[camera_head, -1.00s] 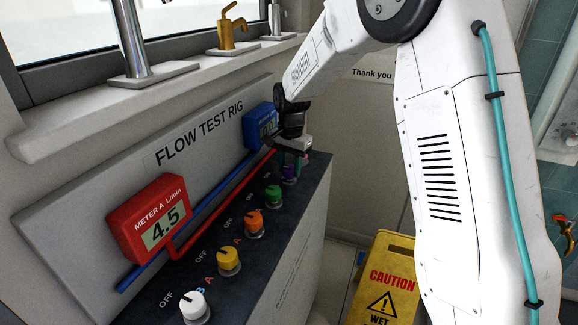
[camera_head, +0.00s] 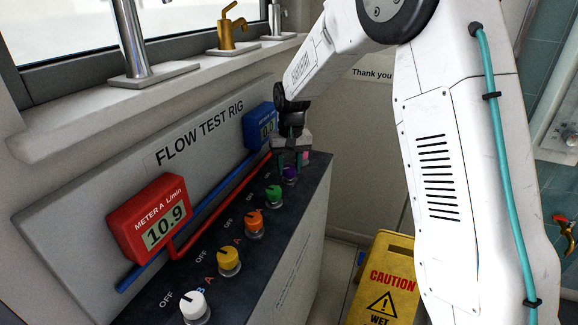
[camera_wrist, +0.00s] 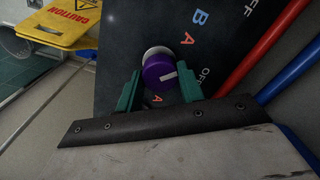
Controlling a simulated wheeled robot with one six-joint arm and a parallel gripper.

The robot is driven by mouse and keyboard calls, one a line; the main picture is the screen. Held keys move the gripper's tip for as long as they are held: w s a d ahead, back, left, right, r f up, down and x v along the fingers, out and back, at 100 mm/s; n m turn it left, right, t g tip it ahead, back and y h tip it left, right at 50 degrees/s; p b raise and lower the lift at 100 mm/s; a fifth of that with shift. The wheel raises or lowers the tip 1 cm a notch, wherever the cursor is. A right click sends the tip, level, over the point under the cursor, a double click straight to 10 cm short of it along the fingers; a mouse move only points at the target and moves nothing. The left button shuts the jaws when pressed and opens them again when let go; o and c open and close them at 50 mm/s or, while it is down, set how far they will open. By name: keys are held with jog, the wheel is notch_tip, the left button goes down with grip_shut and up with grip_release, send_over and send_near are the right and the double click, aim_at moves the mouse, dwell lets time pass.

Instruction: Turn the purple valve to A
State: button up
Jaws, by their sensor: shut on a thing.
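The purple valve (camera_wrist: 160,73) is a round knob with a short white mark on its face. In the head view the purple valve (camera_head: 290,174) is the farthest knob in the row, partly hidden by my gripper (camera_head: 292,158). In the wrist view my gripper (camera_wrist: 160,88) has its two teal fingers shut on the knob, one on each side. A red A (camera_wrist: 157,98) is printed just below the knob, and OFF to its right. Red meter A (camera_head: 160,215) reads 10.9. Blue meter B (camera_head: 261,126) appears to read 0.0.
Nearer knobs stand in the same row: green (camera_head: 273,194), orange (camera_head: 254,219), yellow (camera_head: 229,258) and white (camera_head: 194,303). Red and blue pipes run along the back panel. A yellow caution sign (camera_head: 385,285) stands on the floor beside the rig.

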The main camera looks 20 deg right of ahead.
aim_at(290, 167)
jog(key=shift+w+n, duration=0.1)
jog(key=shift+n, duration=1.5)
jog(key=o, duration=1)
notch_tip(290, 167, up, 8)
jog(key=shift+d+f, duration=0.1)
